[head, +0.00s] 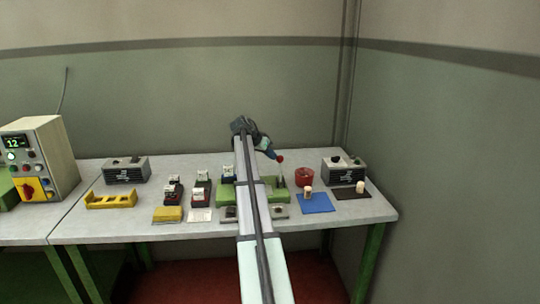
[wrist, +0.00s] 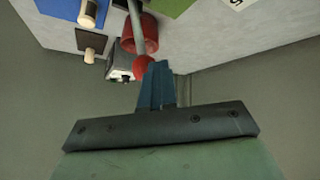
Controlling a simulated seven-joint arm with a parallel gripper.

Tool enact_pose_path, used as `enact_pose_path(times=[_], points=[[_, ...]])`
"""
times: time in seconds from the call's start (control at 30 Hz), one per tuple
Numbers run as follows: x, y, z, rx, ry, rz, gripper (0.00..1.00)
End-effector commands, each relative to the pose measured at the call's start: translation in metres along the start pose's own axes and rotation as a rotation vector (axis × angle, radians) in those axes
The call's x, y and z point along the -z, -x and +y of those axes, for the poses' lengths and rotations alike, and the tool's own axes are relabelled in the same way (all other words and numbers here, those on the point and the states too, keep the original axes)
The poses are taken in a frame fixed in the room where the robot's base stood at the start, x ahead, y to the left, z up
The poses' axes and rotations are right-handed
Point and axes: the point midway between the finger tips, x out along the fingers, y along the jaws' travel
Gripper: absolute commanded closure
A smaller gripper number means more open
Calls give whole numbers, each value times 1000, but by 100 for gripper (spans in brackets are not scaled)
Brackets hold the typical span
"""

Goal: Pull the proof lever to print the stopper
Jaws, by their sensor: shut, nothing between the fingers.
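The lever's red ball knob (head: 280,158) tops a thin upright rod on a green-based press (head: 225,192), partly hidden behind my arm. My gripper (head: 270,154) is shut and empty, its blue fingertips just left of the knob in the head view. In the wrist view the knob (wrist: 141,67) is right beside the shut fingers (wrist: 157,68); I cannot tell whether they touch. One cork stopper (head: 308,191) stands on a blue mat (head: 317,207). Another stopper (head: 360,187) stands on a dark mat (head: 348,195).
A red round container (head: 304,173) stands behind the blue mat. Grey boxes stand at the back right (head: 344,173) and back left (head: 126,174). Black stamps (head: 173,194), a yellow rack (head: 110,200) and a yellow pad (head: 167,214) occupy the left. Walls close off the back and right.

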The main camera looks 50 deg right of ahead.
Motion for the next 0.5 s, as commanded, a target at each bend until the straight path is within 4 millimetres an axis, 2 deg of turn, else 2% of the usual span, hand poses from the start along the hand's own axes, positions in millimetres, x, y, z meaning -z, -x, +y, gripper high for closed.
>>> enact_pose_path(times=[0.03,0.5], points=[[-8,4,12,24,-27,28,100],[-38,17,51,248,-281,285,100]])
